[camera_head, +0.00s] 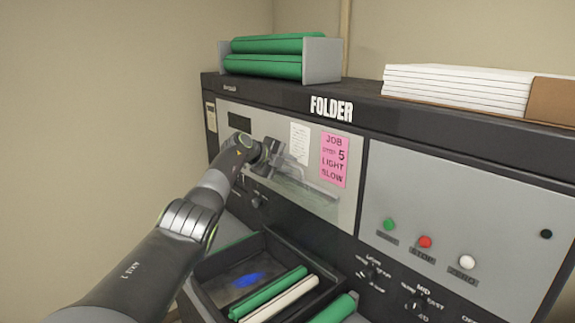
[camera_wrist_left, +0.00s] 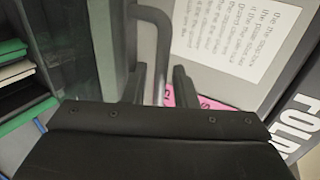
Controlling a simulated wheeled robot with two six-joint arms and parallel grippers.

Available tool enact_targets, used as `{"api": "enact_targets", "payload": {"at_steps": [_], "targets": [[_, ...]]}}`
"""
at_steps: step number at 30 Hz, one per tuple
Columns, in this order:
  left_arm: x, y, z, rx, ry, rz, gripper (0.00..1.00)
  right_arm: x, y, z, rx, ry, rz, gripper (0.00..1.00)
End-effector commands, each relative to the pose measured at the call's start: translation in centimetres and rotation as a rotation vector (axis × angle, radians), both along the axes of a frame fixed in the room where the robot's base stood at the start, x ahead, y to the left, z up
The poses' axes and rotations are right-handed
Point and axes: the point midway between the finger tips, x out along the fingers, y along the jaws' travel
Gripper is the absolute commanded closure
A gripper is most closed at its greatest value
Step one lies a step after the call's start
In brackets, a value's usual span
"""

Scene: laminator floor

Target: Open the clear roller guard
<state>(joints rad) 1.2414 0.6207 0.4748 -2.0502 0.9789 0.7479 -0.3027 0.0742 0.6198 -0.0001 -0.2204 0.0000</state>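The clear roller guard (camera_head: 300,190) is a see-through panel on the grey front of the folder machine, below the white paper note and left of the pink note. My left gripper (camera_head: 284,160) is at its upper left part and hides some of it. In the left wrist view, a grey bent bar (camera_wrist_left: 161,50), apparently the guard's handle, shows between the two dark fingers of my left gripper (camera_wrist_left: 160,88). The fingers stand apart with gaps beside the bar, so the gripper looks open. Whether either finger touches the bar cannot be told. My right gripper is out of view.
A dark tray (camera_head: 208,282) with green and white rollers stands below the guard. A pink note (camera_head: 334,160) is right of it. Green, red and white buttons (camera_head: 425,242) and knobs are on the right panel. Green rollers (camera_head: 265,67) and a paper stack (camera_head: 455,88) lie on top.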

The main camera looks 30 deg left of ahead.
Motion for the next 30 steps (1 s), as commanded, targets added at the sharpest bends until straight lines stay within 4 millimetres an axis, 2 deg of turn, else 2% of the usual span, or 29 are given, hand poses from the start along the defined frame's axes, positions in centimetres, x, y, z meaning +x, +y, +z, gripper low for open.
{"api": "enact_targets", "payload": {"at_steps": [8,14,23,30], "targets": [[-0.3,0.2,-0.1,0.001,0.002,0.0,0.74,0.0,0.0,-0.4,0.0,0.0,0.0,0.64],[-1.3,0.7,0.4,0.001,-0.003,0.0,0.74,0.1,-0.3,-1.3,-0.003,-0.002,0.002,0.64],[-3.9,1.8,1.9,0.003,-0.002,0.001,0.74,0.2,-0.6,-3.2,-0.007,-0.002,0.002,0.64],[-7.2,3.1,3.6,0.005,-0.003,0.001,0.74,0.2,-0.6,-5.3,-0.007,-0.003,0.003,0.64]]}}
